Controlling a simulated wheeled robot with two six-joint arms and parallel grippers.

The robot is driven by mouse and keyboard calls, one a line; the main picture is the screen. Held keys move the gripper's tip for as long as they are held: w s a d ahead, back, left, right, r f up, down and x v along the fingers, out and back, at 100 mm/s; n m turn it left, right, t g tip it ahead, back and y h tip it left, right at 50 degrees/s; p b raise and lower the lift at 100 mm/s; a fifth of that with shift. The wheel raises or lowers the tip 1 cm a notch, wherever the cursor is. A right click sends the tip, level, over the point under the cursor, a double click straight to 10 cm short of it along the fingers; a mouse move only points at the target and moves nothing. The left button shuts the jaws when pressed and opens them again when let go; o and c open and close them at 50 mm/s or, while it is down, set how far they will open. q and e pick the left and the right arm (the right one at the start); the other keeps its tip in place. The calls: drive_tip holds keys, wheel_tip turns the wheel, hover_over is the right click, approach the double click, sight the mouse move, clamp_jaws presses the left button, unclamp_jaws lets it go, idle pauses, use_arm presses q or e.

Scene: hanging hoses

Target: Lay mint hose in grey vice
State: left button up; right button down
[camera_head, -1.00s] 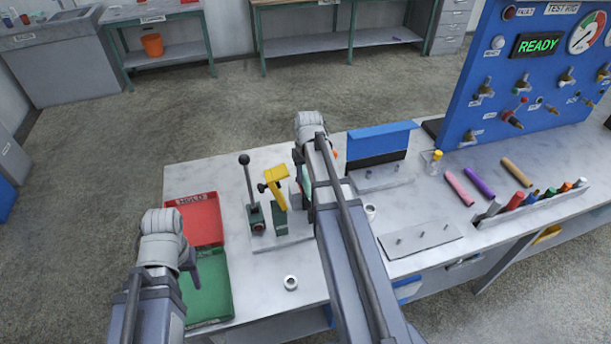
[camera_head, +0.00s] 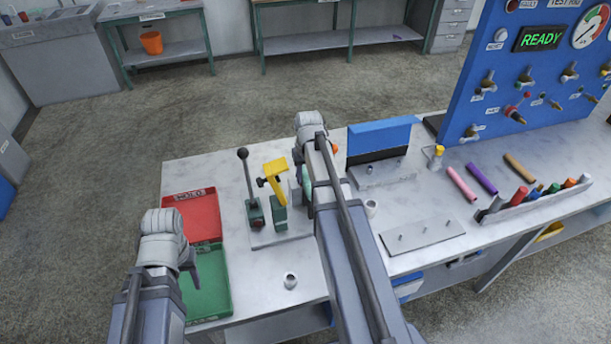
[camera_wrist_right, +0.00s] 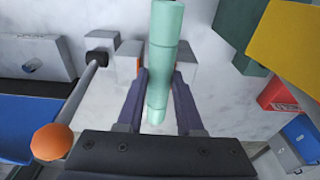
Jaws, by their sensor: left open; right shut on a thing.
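The mint hose (camera_wrist_right: 165,50) runs upright through the right wrist view. My right gripper (camera_wrist_right: 158,85) is shut on it, one dark finger on each side. The grey vice (camera_wrist_right: 183,65) shows behind it as two grey blocks, one each side of the hose, with a rod and an orange knob (camera_wrist_right: 51,142) at the left. I cannot tell how deep the hose sits between the blocks. In the head view my right arm hides most of this; only a sliver of mint hose (camera_head: 307,180) shows. My left gripper (camera_head: 190,268) is open and empty over the green tray.
A lever (camera_head: 247,185) and a yellow-handled clamp (camera_head: 276,185) stand left of my right arm. A red tray (camera_head: 195,215) and green tray (camera_head: 212,290) lie further left. A blue-topped fixture (camera_head: 380,136) stands to the right. Several coloured hoses lie on the right.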

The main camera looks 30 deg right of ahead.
sight(306, 178)
drive_tip(key=shift+f, duration=0.25)
drive_tip(key=shift+c, duration=2.3)
unclamp_jaws()
drive_tip(key=shift+r, duration=0.1)
drive_tip(key=r+p, duration=0.5)
drive_tip(key=s+r+p, duration=0.1)
drive_tip(key=r+p, duration=0.1)
drive_tip(key=shift+a+r, duration=0.1)
drive_tip(key=shift+r, duration=0.2)
